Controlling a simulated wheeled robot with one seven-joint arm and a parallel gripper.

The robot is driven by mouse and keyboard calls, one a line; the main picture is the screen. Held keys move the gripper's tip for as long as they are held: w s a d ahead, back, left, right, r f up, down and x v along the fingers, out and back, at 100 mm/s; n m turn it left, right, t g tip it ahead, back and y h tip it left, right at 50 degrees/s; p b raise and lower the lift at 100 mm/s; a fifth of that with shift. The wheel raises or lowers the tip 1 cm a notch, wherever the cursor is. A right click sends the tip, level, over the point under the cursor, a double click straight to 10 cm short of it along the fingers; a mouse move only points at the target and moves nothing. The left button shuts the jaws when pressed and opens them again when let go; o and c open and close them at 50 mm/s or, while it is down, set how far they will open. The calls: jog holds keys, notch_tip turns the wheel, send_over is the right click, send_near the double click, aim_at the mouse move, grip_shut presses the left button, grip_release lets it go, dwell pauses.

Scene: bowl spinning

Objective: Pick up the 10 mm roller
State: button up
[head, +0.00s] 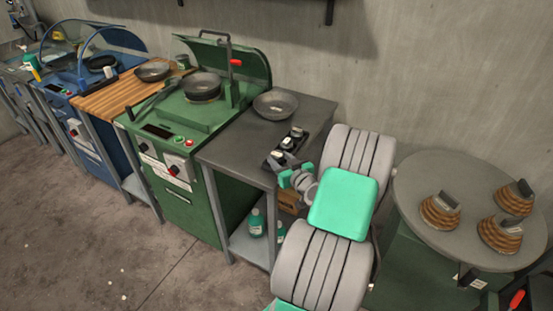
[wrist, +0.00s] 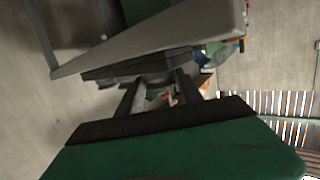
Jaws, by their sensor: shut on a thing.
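A black rack (head: 302,146) with a short row of small rollers stands on the grey side table, by its right edge, in the head view. The rollers have pale tops; the far one (head: 298,131) and the middle one (head: 287,142) stand in the rack. My gripper (head: 278,160) is at the rack's near end, around the nearest roller (head: 276,154). Size marks are too small to read, so I cannot tell which is the 10 mm one. In the wrist view my gripper (wrist: 158,82) has its fingers apart against a dark piece; the roller between them is not clear.
The grey side table (head: 245,139) also bears a metal bowl (head: 275,104). The green spinning machine (head: 200,120) is to its left. A round grey table (head: 420,180) with several brown stacked pieces is at the right. Green bottles (head: 257,222) stand on the lower shelf.

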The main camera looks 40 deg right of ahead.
grip_shut()
jog(key=shift+r, duration=0.15)
dwell(0.4)
